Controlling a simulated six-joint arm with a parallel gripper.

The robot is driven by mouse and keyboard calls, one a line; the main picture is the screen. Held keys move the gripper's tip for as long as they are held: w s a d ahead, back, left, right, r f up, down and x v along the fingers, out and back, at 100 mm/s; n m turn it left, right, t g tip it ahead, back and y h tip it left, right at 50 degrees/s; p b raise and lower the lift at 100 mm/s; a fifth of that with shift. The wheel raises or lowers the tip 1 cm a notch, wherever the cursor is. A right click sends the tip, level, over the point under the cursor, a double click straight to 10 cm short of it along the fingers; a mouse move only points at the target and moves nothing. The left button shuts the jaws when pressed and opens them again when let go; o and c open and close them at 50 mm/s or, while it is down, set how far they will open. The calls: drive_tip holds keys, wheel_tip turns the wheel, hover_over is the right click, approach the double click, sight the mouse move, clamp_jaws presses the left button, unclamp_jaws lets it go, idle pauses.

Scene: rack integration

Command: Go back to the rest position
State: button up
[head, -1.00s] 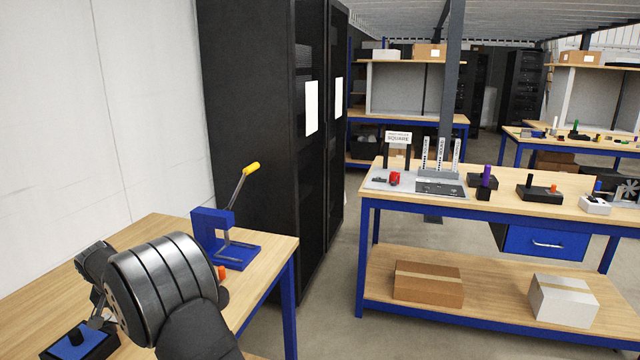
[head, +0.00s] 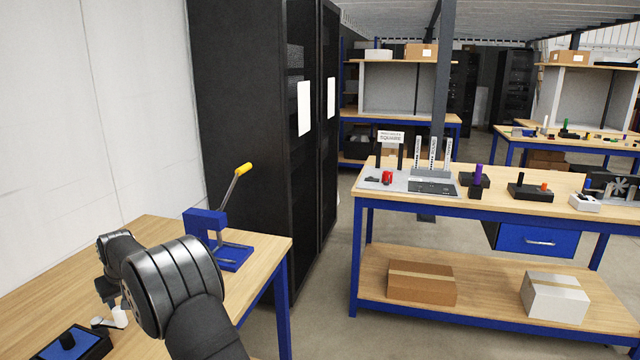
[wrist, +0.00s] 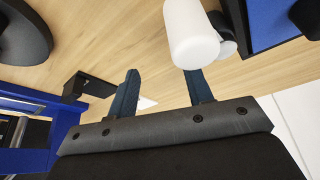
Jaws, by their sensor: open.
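In the wrist view the two blue fingers of my gripper (wrist: 161,88) are apart, with bare wooden table and a small white patch showing between them. A white cylinder (wrist: 191,36) shows just past the right finger; whether they touch I cannot tell. In the head view my arm reaches over the left wooden table (head: 60,268), and my gripper is mostly hidden beside its links. The white cylinder (head: 119,317) stands there near the arm's lower end.
A blue lever press (head: 228,252) with a yellow-tipped handle stands behind my arm. A black tray with a blue inside (head: 63,351) lies at the table's front. A tall black rack cabinet (head: 245,120) stands behind. Another workbench (head: 400,207) is at right.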

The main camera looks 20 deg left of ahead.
drive_tip(key=a+n+g, duration=0.1)
drive_tip(key=n, duration=0.1)
drive_tip(key=w+a+n, duration=0.1)
drive_tip(key=a+n, duration=0.1)
drive_tip(key=shift+w+f+n+g, duration=0.1)
drive_tip(key=shift+w+n+g, duration=0.1)
drive_tip(key=shift+n+g, duration=0.15)
drive_tip(key=shift+a+n+g, duration=0.65)
drive_tip(key=shift+a+n, duration=0.2)
drive_tip(key=shift+n, duration=0.5)
drive_tip(key=d+m, duration=0.1)
drive_tip(key=m, duration=0.1)
drive_tip(key=d+m+t, duration=0.1)
drive_tip(key=shift+s+d+m+t, duration=0.2)
drive_tip(key=shift+d+m+t, duration=0.1)
drive_tip(key=shift+m, duration=0.1)
drive_tip(key=shift+s+d+m+t, duration=0.25)
drive_tip(key=shift+d+m, duration=0.2)
drive_tip(key=shift+m, duration=0.3)
drive_tip(key=shift+s+d+m+t, duration=0.2)
drive_tip(key=shift+d+m+t, duration=0.15)
drive_tip(key=shift+m, duration=0.35)
drive_tip(key=shift+s+d+m+t, duration=0.2)
drive_tip(key=shift+d+m, duration=0.3)
drive_tip(key=shift+m, duration=0.25)
